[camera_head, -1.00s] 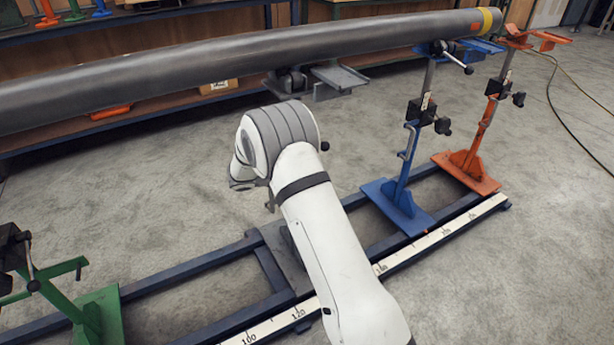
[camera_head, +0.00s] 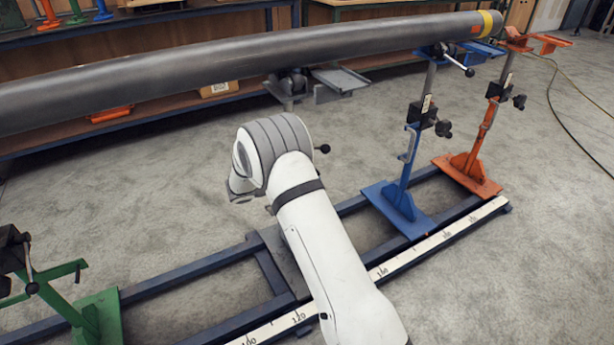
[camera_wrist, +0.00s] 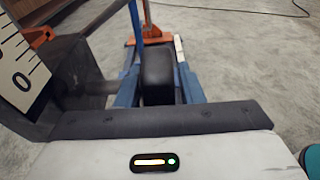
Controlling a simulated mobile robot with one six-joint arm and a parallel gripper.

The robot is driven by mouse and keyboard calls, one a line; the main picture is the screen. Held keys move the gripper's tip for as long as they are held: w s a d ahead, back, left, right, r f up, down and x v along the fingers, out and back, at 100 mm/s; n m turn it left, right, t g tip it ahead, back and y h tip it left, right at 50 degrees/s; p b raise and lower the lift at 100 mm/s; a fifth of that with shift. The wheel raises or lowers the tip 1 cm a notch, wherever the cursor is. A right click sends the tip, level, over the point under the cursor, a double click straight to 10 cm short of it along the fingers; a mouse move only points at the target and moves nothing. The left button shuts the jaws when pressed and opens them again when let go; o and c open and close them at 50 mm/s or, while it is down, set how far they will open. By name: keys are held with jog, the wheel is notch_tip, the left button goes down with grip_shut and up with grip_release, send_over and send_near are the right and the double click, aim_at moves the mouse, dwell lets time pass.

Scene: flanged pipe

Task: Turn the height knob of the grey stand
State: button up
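The grey stand (camera_head: 290,84) is under the pipe in the head view, with its head and grey side tray (camera_head: 338,80) showing. My arm hides most of its column. A small black ball on a short rod (camera_head: 323,148) sticks out right of my arm; I cannot tell if it is the height knob. In the wrist view, a white scale plate marked 0 (camera_wrist: 22,70) and a dark grey block (camera_wrist: 70,70) stand close at the left. A dark rounded piece (camera_wrist: 157,76) is straight ahead; I cannot tell if it is knob or finger. My fingertips are not clearly visible.
The long grey pipe (camera_head: 200,68) spans above. The blue stand (camera_head: 401,200) and orange stand (camera_head: 468,166) are at the right, the green stand (camera_head: 98,312) at lower left. The floor rail (camera_head: 210,268) runs beneath. Open floor lies behind it.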

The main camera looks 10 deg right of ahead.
jog(key=shift+o, duration=1.2)
jog(key=shift+a+r, duration=0.1)
jog(key=p+v, duration=0.2)
jog(key=v, duration=0.5)
jog(key=shift+a, duration=0.3)
jog(key=shift+s, duration=0.1)
